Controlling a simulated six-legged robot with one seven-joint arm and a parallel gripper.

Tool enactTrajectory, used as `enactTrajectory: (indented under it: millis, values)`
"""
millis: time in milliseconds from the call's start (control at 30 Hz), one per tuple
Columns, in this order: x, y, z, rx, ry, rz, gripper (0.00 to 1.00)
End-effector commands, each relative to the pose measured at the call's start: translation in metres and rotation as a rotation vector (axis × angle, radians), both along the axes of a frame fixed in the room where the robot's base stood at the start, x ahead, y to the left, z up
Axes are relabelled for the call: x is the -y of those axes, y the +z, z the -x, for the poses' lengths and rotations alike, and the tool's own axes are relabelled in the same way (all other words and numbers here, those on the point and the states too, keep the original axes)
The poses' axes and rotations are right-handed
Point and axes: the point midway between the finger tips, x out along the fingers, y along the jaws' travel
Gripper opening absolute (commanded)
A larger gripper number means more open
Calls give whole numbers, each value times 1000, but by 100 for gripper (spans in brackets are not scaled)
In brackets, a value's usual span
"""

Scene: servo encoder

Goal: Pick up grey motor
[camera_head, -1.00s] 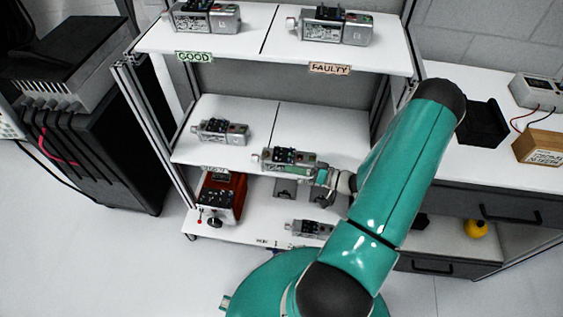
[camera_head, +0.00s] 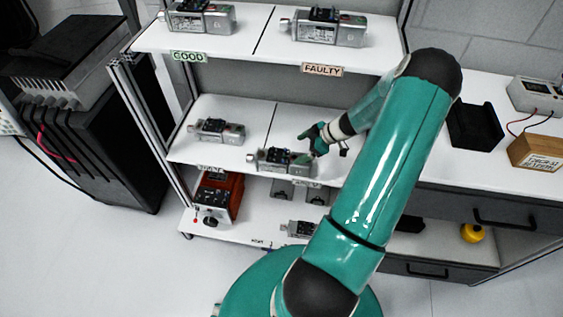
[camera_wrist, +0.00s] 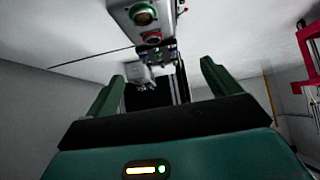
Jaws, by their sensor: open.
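Several grey motors with black connector tops stand on the shelves. One grey motor (camera_head: 281,161) sits on the right half of the middle shelf, another grey motor (camera_head: 217,131) on its left half. My gripper (camera_head: 318,138) is open and empty, just above and right of the middle-right motor's right end. In the wrist view, my open gripper fingers (camera_wrist: 163,76) point toward the shelf. A grey motor end (camera_wrist: 143,17) with a green-ringed port and a red part shows at the top, above the fingers. A second grey motor (camera_wrist: 140,73) shows farther off between them.
The top shelf holds a motor (camera_head: 201,18) above the GOOD label (camera_head: 188,57) and a motor (camera_head: 325,26) above the FAULTY label (camera_head: 322,70). The bottom shelf holds a red-brown box (camera_head: 219,195) and a motor (camera_head: 300,229).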

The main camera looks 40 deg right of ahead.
Motion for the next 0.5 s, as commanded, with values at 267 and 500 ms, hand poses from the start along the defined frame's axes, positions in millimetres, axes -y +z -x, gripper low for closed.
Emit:
enactTrajectory:
  millis: [267,500]
  values:
    - [-20,-33,-26,1,1,-2,89]
    - [-28,-46,-37,-1,4,-4,89]
